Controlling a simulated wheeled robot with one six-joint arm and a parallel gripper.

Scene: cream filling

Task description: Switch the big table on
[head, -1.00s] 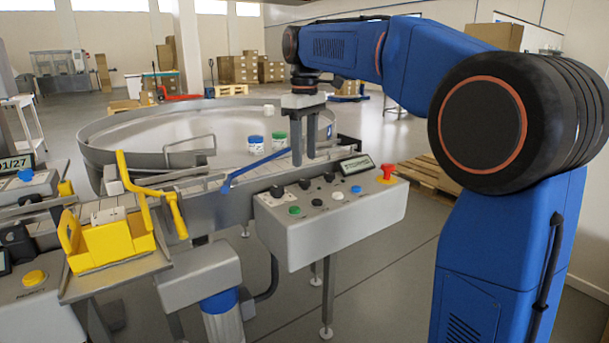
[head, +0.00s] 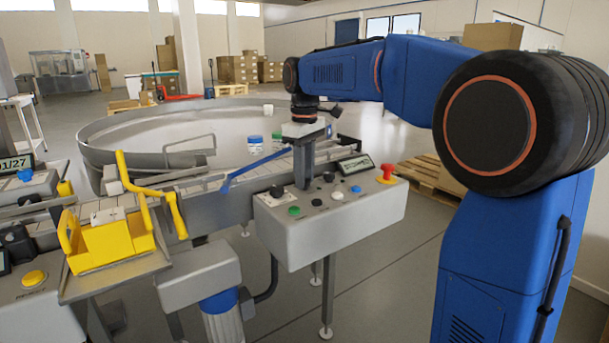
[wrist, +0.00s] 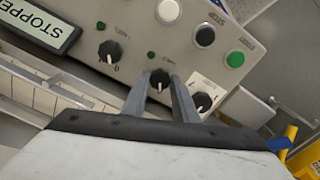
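The big round table (head: 100,130) is at the left of the head view, with a grey control box (head: 330,228) at its front. The box carries a row of black rotary knobs. In the wrist view the middle knob (wrist: 159,77) lies between my fingertips; contact cannot be told. Another knob (wrist: 110,51) is on the display side and a third knob (wrist: 204,102) sits on a white label. The display (wrist: 42,22) reads STOPPED. My gripper (head: 303,186) points down over the box. Its fingers (wrist: 160,88) are apart, and they hide the middle knob in the head view.
Green (head: 294,211), black, white and blue buttons line the box front. A red emergency stop (head: 387,172) is at its right end. A blue guide bar (head: 250,168) lies left of my gripper. Jars (head: 255,145) stand on the table. A yellow fixture (head: 110,240) is at left.

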